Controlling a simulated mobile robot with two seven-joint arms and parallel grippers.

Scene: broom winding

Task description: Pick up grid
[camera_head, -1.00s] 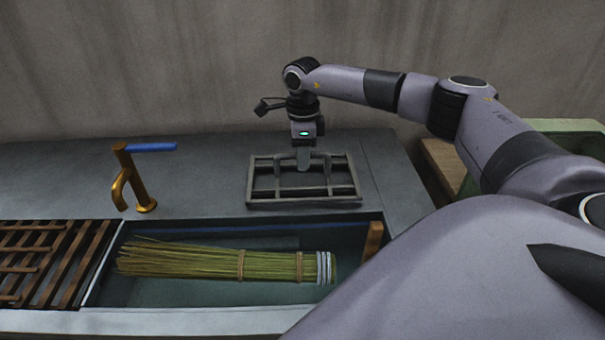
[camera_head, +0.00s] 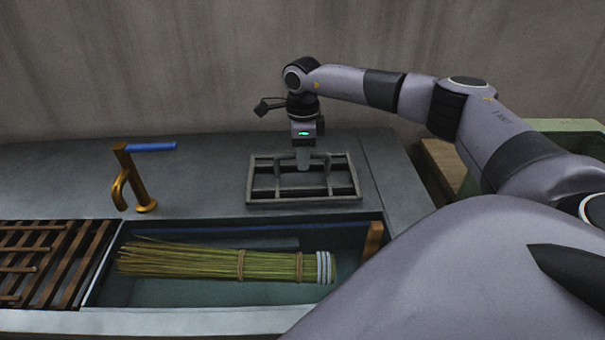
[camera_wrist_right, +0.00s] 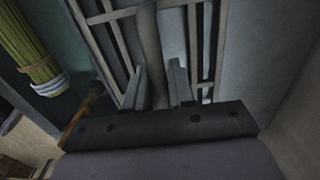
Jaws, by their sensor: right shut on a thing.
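The grid (camera_head: 256,183) is a dark grey metal frame with crossing bars and a raised handle. It lies flat on the counter behind the basin in the head view. My right gripper (camera_head: 303,165) points down over its middle and is shut on the handle. In the right wrist view the handle bar of the grid (camera_wrist_right: 149,40) runs between the two fingers of my right gripper (camera_wrist_right: 158,85). My left gripper is not in view.
A basin (camera_head: 200,290) in front of the grid holds a straw broom bundle (camera_head: 205,262). A brass faucet (camera_head: 137,190) with a blue lever stands left of the grid. A slatted wooden rack (camera_head: 45,260) covers the left side. A wall rises behind the counter (camera_head: 50,165).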

